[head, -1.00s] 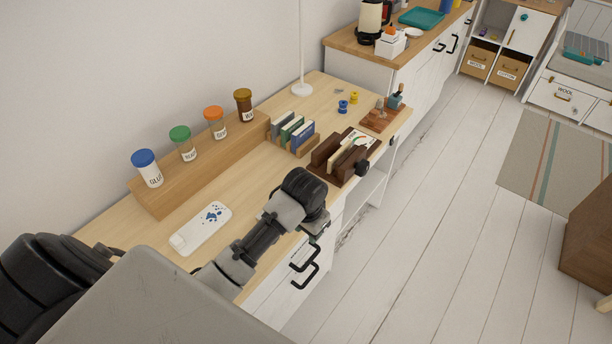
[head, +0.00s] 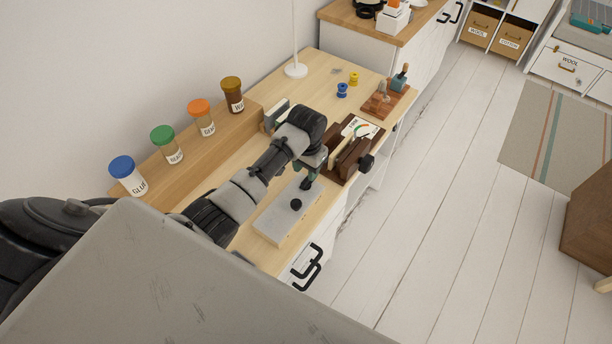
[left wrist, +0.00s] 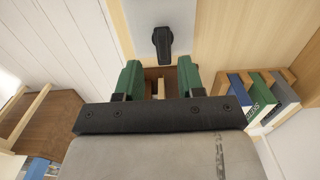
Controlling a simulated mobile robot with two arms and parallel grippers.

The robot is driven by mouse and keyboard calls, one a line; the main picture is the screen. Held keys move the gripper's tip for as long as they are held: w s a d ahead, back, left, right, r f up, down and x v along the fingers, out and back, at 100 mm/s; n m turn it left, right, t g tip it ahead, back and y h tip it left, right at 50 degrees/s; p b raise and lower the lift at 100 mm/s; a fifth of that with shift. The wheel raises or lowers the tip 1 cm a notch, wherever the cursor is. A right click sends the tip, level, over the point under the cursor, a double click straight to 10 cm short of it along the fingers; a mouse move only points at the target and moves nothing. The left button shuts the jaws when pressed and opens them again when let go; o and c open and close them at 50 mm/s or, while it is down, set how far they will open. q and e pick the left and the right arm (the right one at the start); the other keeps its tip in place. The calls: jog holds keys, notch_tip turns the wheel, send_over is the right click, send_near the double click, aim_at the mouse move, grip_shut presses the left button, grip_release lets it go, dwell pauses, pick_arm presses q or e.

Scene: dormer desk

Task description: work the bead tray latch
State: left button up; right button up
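A pale grey plate (head: 277,222) lies near the front edge of the desk, with a black knob or lever (head: 296,204) on it, which looks like the latch. In the left wrist view the black lever (left wrist: 163,43) stands out from the grey plate (left wrist: 150,13), ahead of the fingers. My left gripper (head: 308,182) is over the plate's far end, close to the lever. In the left wrist view its green fingers (left wrist: 159,78) are spread, with a gap between them and nothing clearly held. Whether a finger touches the lever is not clear. My right gripper is out of view.
Lidded jars (head: 170,150) line a wooden step (head: 150,180) along the wall. Books (left wrist: 262,98) stand beside the gripper. Blue and yellow spools (head: 342,90) lie farther back.

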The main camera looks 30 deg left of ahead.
aim_at(306, 179)
pick_arm(q)
jog(key=f, duration=0.3)
jog(key=shift+w+a+f, duration=0.15)
jog(key=shift+a+f, duration=0.05)
jog(key=shift+f, duration=0.95)
jog(key=c, duration=0.5)
grip_shut()
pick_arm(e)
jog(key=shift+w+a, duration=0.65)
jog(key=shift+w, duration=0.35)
